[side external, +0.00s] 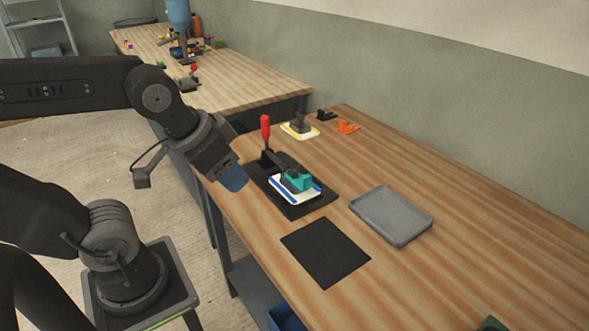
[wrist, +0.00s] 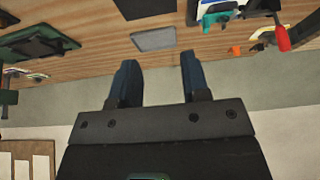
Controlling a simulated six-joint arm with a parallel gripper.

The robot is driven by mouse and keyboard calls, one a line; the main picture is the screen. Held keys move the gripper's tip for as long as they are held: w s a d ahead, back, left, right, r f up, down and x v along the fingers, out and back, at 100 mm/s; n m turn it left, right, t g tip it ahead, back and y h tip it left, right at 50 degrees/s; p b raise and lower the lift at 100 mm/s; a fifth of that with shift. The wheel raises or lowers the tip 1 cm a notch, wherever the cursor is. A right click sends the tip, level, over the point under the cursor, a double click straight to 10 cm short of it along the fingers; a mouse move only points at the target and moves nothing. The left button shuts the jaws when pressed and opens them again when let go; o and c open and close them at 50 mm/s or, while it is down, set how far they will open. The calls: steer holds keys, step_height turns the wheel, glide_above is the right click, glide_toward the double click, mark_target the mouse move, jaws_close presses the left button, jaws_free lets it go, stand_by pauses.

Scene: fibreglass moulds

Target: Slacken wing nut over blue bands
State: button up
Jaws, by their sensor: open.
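A white mould with blue bands (side external: 283,194) sits on a black base plate (side external: 318,205) on the near bench. A teal piece (side external: 298,181) lies over it, under a dark clamp with a red upright handle (side external: 265,130). Whether this teal piece is the wing nut is too small to tell. The teal piece also shows at the top of the wrist view (wrist: 222,16), with the red handle (wrist: 282,36) to its right. My gripper (side external: 236,178) is open and empty, left of the mould and apart from it. Both dark blue fingers show in the wrist view (wrist: 158,80).
A second mould with yellow bands (side external: 291,131) stands farther back, near an orange piece (side external: 348,127). A grey tray (side external: 398,234) and a flat black mat (side external: 325,252) lie nearer. The bench's right part is mostly clear. A green object (side external: 490,324) is at the bottom edge.

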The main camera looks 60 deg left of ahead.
steer(key=shift+c, duration=0.2)
steer(key=shift+w, duration=0.1)
steer(key=shift+c, duration=0.8)
steer(key=w, duration=0.2)
steer(key=w+a+g+y, duration=0.1)
steer(key=w, duration=0.1)
steer(key=w+a+g+y, duration=0.1)
steer(key=w, duration=0.1)
steer(key=shift+w+a+r, duration=0.1)
steer(key=shift+w+r, duration=0.1)
steer(key=shift+w, duration=0.05)
jaws_close()
steer(key=g+y, duration=0.4)
steer(key=y, duration=0.3)
glide_toward(300, 169)
steer(key=x, duration=0.6)
steer(key=shift+a+f, duration=0.15)
steer(key=shift+f, duration=0.05)
